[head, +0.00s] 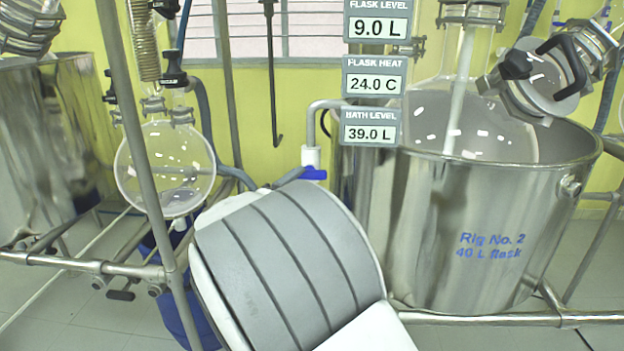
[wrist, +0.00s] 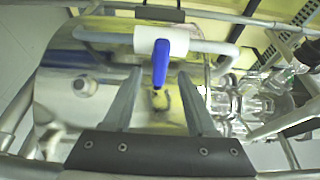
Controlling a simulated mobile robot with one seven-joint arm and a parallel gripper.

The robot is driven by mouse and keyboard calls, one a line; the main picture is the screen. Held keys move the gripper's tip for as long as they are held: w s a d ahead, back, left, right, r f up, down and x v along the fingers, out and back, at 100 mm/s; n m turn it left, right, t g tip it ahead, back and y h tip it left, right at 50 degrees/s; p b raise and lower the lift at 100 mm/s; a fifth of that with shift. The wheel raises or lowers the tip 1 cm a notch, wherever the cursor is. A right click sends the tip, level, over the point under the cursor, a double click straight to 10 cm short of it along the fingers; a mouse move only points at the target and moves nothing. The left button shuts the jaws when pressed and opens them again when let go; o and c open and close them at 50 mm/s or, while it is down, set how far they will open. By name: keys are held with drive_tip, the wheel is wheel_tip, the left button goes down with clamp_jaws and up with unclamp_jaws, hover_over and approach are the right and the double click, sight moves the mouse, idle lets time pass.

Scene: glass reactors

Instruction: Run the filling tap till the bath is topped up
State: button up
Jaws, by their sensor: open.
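The filling tap has a white body (head: 310,156) and a blue lever (head: 314,174). Its grey spout (head: 325,105) bends over the left rim of the steel bath (head: 485,245), marked "Rig No. 2, 40 L flask". The bath level readout (head: 370,128) shows 39.0 L. In the wrist view, my gripper (wrist: 160,74) is open and empty. The blue lever (wrist: 160,64) shows between its fingertips, with a gap on each side; I cannot tell how deep it sits between them. In the head view my arm hides the gripper. No water stream is visible.
Other readouts show flask level 9.0 L (head: 377,22) and flask heat 24.0 C (head: 374,79). A round glass receiver (head: 165,170) hangs left of the tap behind a steel frame post (head: 150,130). Another steel bath (head: 45,140) stands at far left. Frame rails run low on both sides.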

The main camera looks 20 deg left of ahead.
drive_tip(key=shift+w+d, duration=0.2)
drive_tip(key=shift+w, duration=0.9)
drive_tip(key=shift+w+d, duration=0.15)
drive_tip(key=shift+w, duration=0.9)
drive_tip(key=shift+c, duration=0.3)
clamp_jaws()
